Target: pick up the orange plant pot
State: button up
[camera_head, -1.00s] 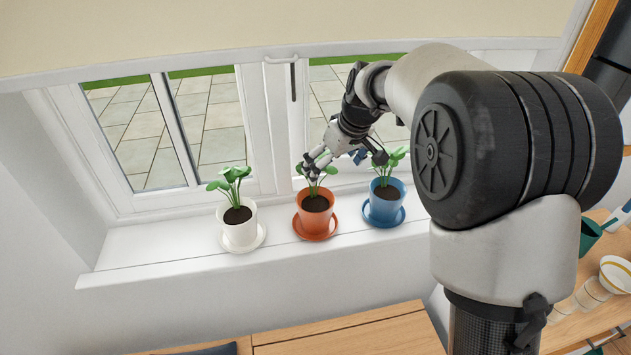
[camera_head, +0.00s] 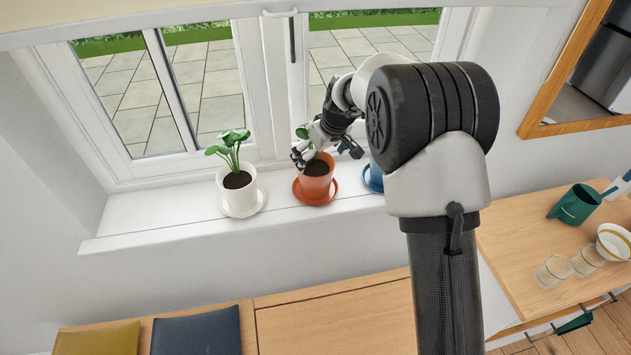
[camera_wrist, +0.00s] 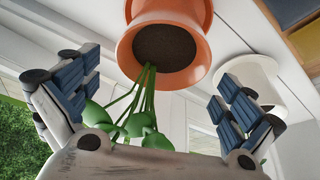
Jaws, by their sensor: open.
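The orange plant pot (camera_head: 315,187) stands upright on its orange saucer on the white windowsill, between a white pot and a blue pot. It holds dark soil and a green plant. In the wrist view the pot (camera_wrist: 201,58) appears upside down at top centre, with its stems and leaves reaching between my fingers. My gripper (camera_wrist: 160,88) is open and empty, its blue-padded fingers spread to either side of the plant. In the head view my gripper (camera_head: 322,150) is at the pot's rim and hides much of the plant. I cannot tell whether it touches the pot.
The white pot (camera_head: 239,200) with its plant stands close on the left. The blue pot (camera_head: 375,177) on the right is mostly hidden by my arm. The window (camera_head: 200,95) is right behind. A wooden counter with a green watering can (camera_head: 575,206) and glasses is at right.

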aim_at(314, 167)
jog(key=x, duration=0.4)
jog(key=shift+s+f, duration=0.2)
jog(key=shift+f, duration=0.05)
jog(key=shift+s+r, duration=0.1)
jog(key=shift+c, duration=0.7)
jog(key=c, duration=1.7)
jog(key=shift+c, duration=0.6)
